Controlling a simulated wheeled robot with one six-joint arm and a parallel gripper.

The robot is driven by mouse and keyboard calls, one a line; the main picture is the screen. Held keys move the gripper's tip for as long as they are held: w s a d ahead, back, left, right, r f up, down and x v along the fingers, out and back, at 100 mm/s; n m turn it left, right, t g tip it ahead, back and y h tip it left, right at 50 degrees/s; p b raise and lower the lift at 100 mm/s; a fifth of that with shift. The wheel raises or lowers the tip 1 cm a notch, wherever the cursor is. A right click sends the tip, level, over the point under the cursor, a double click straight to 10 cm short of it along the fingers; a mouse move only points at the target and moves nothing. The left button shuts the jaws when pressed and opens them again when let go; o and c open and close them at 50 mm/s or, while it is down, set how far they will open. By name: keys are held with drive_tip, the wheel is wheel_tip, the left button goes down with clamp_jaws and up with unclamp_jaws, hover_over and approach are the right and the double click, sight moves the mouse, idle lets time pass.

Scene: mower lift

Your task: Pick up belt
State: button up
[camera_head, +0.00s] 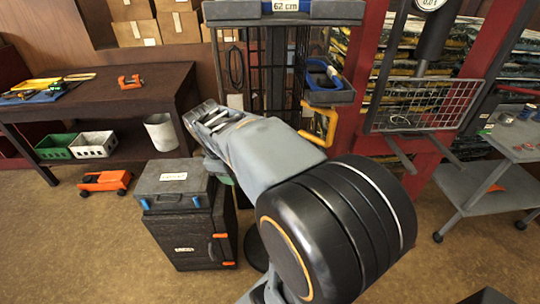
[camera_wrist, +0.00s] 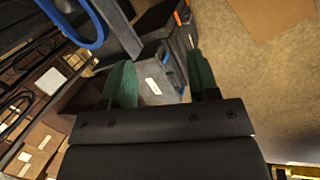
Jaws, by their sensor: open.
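A blue loop (camera_head: 322,75), which looks like the belt, sits on a small grey tray (camera_head: 330,97) at the right side of the dark rack. Part of the blue loop (camera_wrist: 92,38) shows at the upper left in the wrist view. My gripper (camera_wrist: 163,78) is open, with two green fingers apart and nothing held between them. The loop lies outside the fingers, beyond the left one. Beyond the fingers is a grey case (camera_wrist: 150,88) with a white label. In the head view my arm hides most of the gripper.
The grey case (camera_head: 172,182) stands on a dark cabinet (camera_head: 195,242) left of my arm. A thin black loop (camera_head: 236,68) hangs on the rack. A yellow-orange frame (camera_head: 318,125) is below the tray. A red lift post (camera_head: 362,70) with a wire basket (camera_head: 425,105) stands right. Floor at left is mostly clear.

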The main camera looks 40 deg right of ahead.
drive_tip(key=w+d+r+n+g+h+p, duration=0.1)
drive_tip(key=d+n+g, duration=0.15)
drive_tip(key=d, duration=0.35)
drive_tip(key=w+d+r+n+g+h, duration=0.1)
drive_tip(key=w+d+r+n, duration=0.15)
drive_tip(key=d, duration=0.35)
drive_tip(key=shift+n, duration=0.3)
drive_tip(key=x, duration=0.5)
drive_tip(key=d+x, duration=0.1)
drive_tip(key=x, duration=0.2)
drive_tip(key=shift+s+d, duration=0.15)
drive_tip(key=shift+s, duration=0.3)
drive_tip(key=shift+p+x, duration=0.55)
drive_tip(key=shift+x, duration=2.6)
drive_tip(key=shift+c, duration=0.4)
clamp_jaws()
